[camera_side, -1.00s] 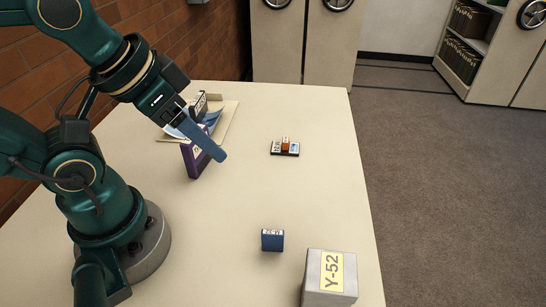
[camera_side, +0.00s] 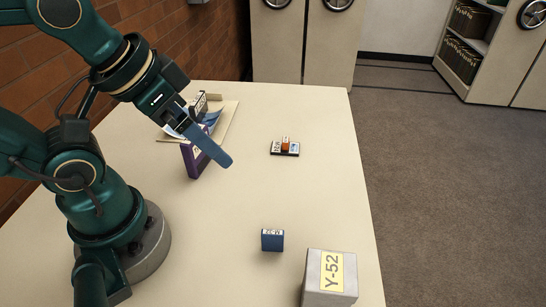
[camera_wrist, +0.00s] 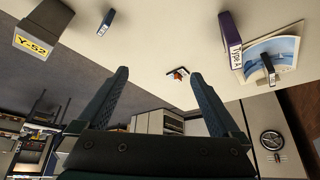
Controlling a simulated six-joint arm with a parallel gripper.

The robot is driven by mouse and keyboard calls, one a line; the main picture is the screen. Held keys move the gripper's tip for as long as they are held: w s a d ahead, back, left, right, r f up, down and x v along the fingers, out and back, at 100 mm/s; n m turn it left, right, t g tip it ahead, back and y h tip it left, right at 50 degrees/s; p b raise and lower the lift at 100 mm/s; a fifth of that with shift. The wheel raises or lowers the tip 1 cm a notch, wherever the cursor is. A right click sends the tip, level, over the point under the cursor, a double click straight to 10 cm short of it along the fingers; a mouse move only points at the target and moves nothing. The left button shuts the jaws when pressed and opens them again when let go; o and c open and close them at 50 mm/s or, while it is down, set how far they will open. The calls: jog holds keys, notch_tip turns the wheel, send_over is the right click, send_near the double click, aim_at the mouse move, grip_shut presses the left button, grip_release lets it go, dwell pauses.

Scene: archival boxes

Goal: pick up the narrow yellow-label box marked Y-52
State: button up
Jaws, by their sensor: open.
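The Y-52 box (camera_side: 317,291) is grey with a yellow label (camera_side: 332,272) and stands near the front right edge of the table. In the wrist view the same box (camera_wrist: 52,19) is at the upper left, its label facing the camera. My gripper (camera_side: 222,160) is above the table, well to the upper left of the box in the side view, beside a purple box. In the wrist view my gripper (camera_wrist: 159,75) has its two fingers wide apart with nothing between them.
A small blue box (camera_side: 272,240) stands left of the Y-52 box. A dark tray with small items (camera_side: 285,153) lies mid-table. The purple box (camera_side: 192,163) and papers with a picture (camera_side: 229,117) are at the back left. Much of the tabletop (camera_side: 225,215) is bare.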

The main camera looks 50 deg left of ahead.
notch_tip(320, 180, up, 5)
jog(key=n+g+h, duration=0.9)
jog(key=g, duration=0.7)
send_over(326, 305)
jog(key=w+a, duration=0.3)
jog(key=shift+m, duration=0.3)
jog(key=f, duration=1.5)
jog(key=shift+w, duration=0.2)
jog(key=shift+s+f, duration=0.1)
jog(key=shift+f, duration=0.1)
jog(key=shift+x, duration=2.5)
jog(key=shift+d, duration=0.1)
jog(key=shift+c, duration=0.3)
jog(key=c, duration=1.5)
